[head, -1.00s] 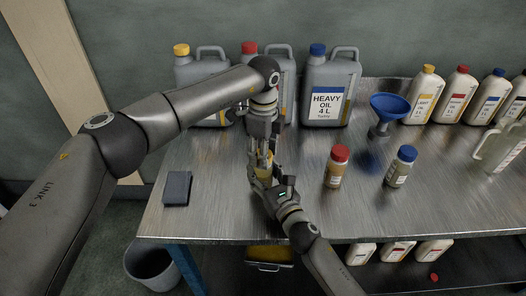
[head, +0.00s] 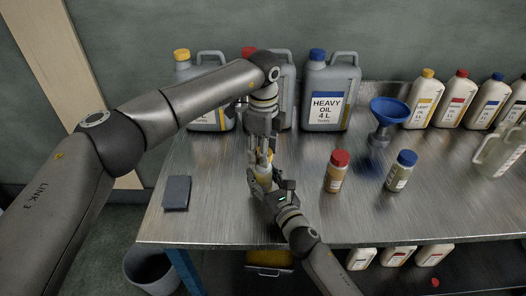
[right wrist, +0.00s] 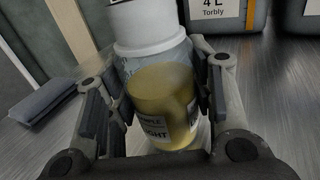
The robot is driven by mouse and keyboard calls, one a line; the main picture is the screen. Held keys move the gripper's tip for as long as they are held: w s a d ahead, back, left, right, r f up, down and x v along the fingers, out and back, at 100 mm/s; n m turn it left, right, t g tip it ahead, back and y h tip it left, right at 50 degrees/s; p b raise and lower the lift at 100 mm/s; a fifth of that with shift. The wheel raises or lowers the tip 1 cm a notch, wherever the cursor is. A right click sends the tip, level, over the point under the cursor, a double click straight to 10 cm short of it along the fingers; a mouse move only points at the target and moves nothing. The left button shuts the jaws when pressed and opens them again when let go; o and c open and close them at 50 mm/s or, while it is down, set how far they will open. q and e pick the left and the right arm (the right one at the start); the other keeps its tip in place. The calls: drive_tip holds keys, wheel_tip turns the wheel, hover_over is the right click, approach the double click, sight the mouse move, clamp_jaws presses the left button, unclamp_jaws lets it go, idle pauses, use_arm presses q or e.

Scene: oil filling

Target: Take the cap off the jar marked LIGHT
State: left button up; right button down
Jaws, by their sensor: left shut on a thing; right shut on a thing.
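The LIGHT jar (right wrist: 162,105) stands upright with yellow oil inside and a label reading LIGHT, clearest in the right wrist view. My right gripper (head: 268,181) is shut around its body, one finger on each side; the jar's pale upper part (right wrist: 150,30) shows above the fingers. My left gripper (head: 262,153) points down from above, directly over the jar, with its fingers closed together at the jar's top.
A red-capped jar (head: 336,172) and a blue-capped jar (head: 401,172) stand to the right. A blue funnel (head: 388,112) is behind them. Large grey jugs (head: 331,95) line the back. A dark block (head: 177,192) lies at left. The front of the metal table (head: 345,222) is clear.

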use_arm(q)
drive_tip(key=shift+r, duration=2)
use_arm(e)
drive_tip(key=c, duration=0.6)
unclamp_jaws()
